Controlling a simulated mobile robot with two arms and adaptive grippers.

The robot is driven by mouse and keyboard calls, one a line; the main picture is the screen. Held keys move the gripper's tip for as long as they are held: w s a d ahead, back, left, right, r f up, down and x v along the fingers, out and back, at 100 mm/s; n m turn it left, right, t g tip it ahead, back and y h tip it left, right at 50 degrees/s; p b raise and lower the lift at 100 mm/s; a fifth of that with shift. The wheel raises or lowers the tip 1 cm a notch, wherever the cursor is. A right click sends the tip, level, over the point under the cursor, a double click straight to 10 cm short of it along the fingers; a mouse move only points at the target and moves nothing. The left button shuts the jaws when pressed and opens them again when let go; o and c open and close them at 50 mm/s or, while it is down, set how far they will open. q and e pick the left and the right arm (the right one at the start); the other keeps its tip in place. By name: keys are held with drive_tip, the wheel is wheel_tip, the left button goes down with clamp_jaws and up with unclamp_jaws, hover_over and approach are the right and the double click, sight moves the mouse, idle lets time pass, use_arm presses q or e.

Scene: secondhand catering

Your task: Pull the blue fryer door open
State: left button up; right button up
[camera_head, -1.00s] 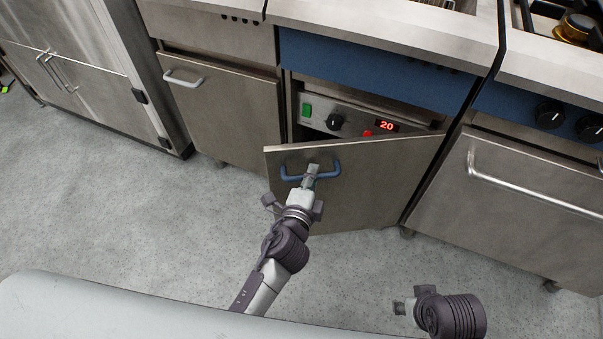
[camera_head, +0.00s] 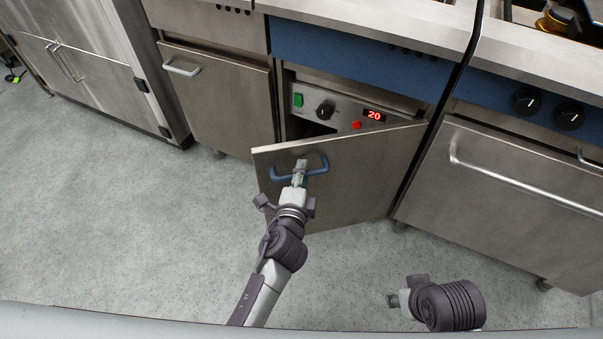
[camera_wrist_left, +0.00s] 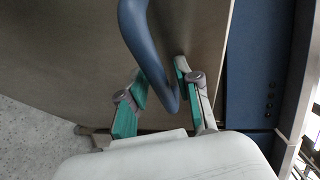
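The fryer door (camera_head: 350,178) is a plain steel panel with a blue handle (camera_head: 290,175), below a blue front panel (camera_head: 350,62). It stands partly open, hinged at its right, with its left edge swung out toward me. My left gripper (camera_head: 299,172) is at the handle.
Behind the door shows a control panel (camera_head: 340,108) with a green switch, knob and red display. A closed steel door (camera_head: 225,105) is at the left, and an oven door (camera_head: 510,185) at the right. Grey floor (camera_head: 120,220) is open at the left.

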use_arm(q)
drive_tip(key=shift+s, duration=0.1)
drive_tip(key=v, duration=1.1)
drive_tip(key=shift+s+r, duration=0.15)
drive_tip(key=shift+s, duration=0.25)
drive_tip(key=shift+c, duration=0.3)
